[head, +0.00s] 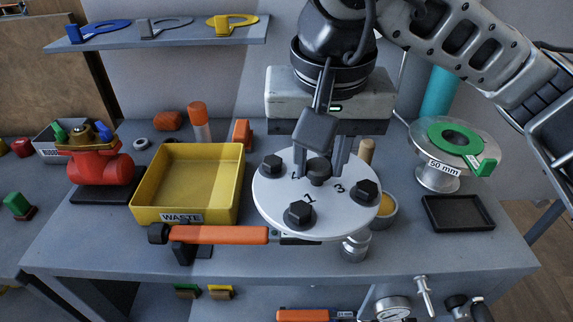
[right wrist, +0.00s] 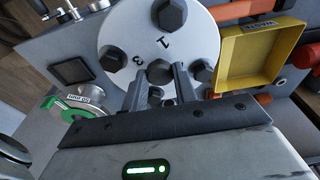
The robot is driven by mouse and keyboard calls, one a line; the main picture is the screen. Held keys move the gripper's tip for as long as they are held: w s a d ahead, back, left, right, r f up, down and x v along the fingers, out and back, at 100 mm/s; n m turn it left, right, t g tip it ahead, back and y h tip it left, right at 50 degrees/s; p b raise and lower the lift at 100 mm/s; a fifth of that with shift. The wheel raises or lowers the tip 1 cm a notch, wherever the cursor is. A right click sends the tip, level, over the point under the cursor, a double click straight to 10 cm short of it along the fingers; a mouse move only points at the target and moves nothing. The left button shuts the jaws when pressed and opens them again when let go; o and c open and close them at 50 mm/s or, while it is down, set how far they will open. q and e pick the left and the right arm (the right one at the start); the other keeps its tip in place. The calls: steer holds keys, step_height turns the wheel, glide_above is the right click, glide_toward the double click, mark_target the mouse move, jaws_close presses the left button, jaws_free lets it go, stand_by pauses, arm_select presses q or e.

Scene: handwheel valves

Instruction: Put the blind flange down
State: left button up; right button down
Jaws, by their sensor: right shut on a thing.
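The blind flange (head: 278,207) is a white disc with black hex bolts and printed numbers around a dark central knob. My right gripper (head: 320,166) comes down from above and is shut on that knob, with the disc roughly level. In the right wrist view, the fingers (right wrist: 160,82) flank the knob and the disc (right wrist: 125,32) lies beyond them. The flange hides part of the bench beneath it, and I cannot tell its exact height or whether it touches anything below. My left gripper is not in view.
A yellow waste bin (head: 143,204) stands left of the flange, with an orange-handled tool (head: 225,235) in front. A metal fitting (head: 355,247) shows below the flange's right edge. At right are a black tray (head: 458,226) and a flanged stand (head: 437,178) with a green ring (head: 475,149).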

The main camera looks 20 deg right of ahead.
steer(key=w+f, duration=0.1)
steer(key=w, duration=0.1)
steer(key=w+f, duration=0.1)
steer(key=w, duration=0.1)
steer(key=w+f+p, duration=0.1)
steer(key=w, duration=0.2)
steer(key=shift+d+f, duration=0.1)
steer(key=shift+d, duration=0.15)
steer(key=w+f, duration=0.2)
steer(key=f, duration=0.1)
steer(key=w+f, duration=0.2)
steer(key=w, duration=0.1)
steer(key=shift+w+d+f, duration=0.1)
steer(key=shift+d+f, duration=0.05)
steer(key=shift+f, duration=0.25)
step_height(320, 180, down, 3)
steer(key=shift+w+f+p, duration=0.1)
steer(key=shift+w+p, duration=0.05)
steer(key=shift+p, duration=0.3)
steer(key=shift+f, duration=0.2)
steer(key=c, duration=1.1)
jaws_free()
steer(key=shift+f, duration=0.1)
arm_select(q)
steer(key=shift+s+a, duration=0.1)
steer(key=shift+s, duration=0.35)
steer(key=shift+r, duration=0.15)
